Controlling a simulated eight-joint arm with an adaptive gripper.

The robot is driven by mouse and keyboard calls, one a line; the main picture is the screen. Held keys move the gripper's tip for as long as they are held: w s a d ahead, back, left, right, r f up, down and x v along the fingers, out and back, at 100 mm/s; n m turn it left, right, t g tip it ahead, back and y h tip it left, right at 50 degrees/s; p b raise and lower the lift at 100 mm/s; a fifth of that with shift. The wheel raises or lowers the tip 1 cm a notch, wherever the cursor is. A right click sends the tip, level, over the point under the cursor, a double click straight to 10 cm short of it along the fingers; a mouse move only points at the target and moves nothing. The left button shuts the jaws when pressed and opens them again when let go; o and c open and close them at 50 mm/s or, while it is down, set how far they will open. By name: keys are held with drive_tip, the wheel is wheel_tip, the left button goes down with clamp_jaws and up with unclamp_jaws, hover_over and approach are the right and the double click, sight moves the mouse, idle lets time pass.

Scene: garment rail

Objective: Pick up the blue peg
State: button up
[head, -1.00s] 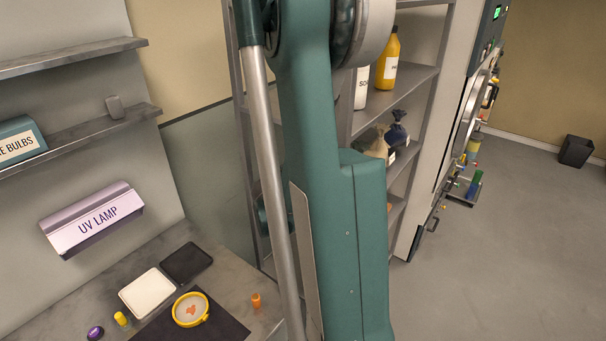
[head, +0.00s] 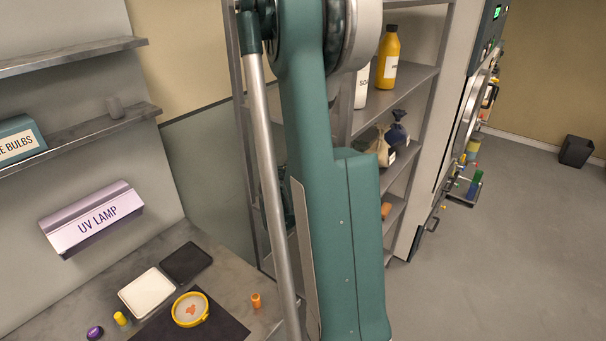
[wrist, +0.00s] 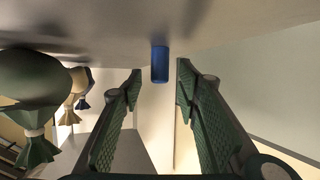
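The blue peg (wrist: 160,66) shows in the wrist view as a short upright cylinder against the grey shelf surface (wrist: 120,30). The wrist picture appears upside down, with the shelf surface at the top. My gripper (wrist: 158,75) is open and empty. Its two green fingers lie left and right of the peg in the picture. The peg lines up with the gap, and I see no finger touching it. I cannot tell how far beyond the fingertips it is. In the head view my arm hides the gripper, and I cannot make out this peg there.
Tied bags (wrist: 35,100) stand left of my gripper in the wrist view; bags (head: 385,148) also show on the shelf rack (head: 412,75) in the head view, below bottles (head: 387,58). A bench with a UV lamp (head: 92,220) and a yellow-rimmed dish (head: 190,309) is at left.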

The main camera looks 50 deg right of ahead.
drive_tip(key=shift+x, duration=1.4)
drive_tip(key=shift+c, duration=0.2)
drive_tip(key=c, duration=0.9)
